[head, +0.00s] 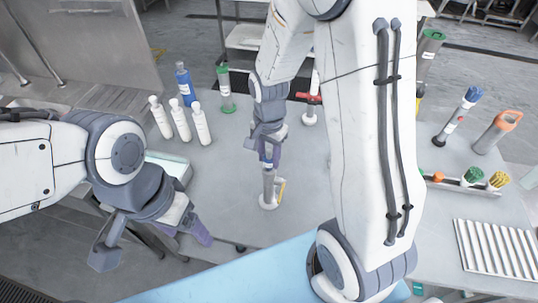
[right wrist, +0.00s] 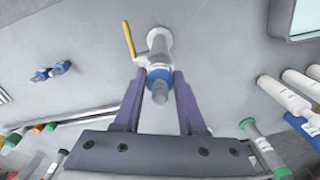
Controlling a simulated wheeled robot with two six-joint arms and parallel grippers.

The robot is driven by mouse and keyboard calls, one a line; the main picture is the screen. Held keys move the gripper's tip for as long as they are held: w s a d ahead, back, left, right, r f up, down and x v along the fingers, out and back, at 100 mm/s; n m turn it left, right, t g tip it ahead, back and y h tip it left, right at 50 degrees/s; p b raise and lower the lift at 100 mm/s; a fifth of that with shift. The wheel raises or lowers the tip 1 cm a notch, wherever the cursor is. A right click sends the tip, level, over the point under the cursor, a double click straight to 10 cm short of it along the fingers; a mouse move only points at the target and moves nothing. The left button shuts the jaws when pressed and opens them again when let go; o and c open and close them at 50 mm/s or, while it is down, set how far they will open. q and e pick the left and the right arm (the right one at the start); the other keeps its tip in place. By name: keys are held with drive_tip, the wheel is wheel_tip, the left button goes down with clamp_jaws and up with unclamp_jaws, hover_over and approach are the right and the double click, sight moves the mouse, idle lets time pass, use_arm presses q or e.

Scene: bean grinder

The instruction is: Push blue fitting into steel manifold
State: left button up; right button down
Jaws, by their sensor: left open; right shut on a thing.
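The steel manifold (head: 269,190) stands upright on the grey table in the middle of the head view, with a yellow lever on its side. In the right wrist view, the manifold (right wrist: 157,42) is just beyond the fingertips. My right gripper (right wrist: 158,78) is shut on the blue fitting (right wrist: 160,74), which has a blue collar and a grey stem. The fitting is in line with the manifold's top; I cannot tell how far it is seated. My right gripper (head: 268,158) is directly above the manifold in the head view. My left gripper (head: 150,243) is open and empty, off the table's front-left edge.
White bottles (head: 181,120), a blue bottle (head: 185,84) and a green-capped tube (head: 225,90) stand at the back left. Small blue parts (right wrist: 52,72) lie on the table. A ribbed tray (head: 497,256) is at the right. The table around the manifold is clear.

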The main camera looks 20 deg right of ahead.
drive_tip(key=shift+f+b, duration=0.65)
drive_tip(key=shift+f, duration=0.4)
drive_tip(key=shift+c, duration=2)
unclamp_jaws()
drive_tip(key=shift+r, duration=0.15)
wheel_tip(320, 180, up, 10)
drive_tip(key=shift+r+b, duration=0.15)
drive_tip(key=shift+b, duration=0.35)
drive_tip(key=s+a+n, duration=0.6)
drive_tip(key=s+n, duration=0.3)
drive_tip(key=s+a+n+y+b, duration=0.1)
drive_tip(key=s+a+n, duration=0.5)
drive_tip(key=s+n, duration=0.3)
drive_tip(key=shift+a+f, duration=0.2)
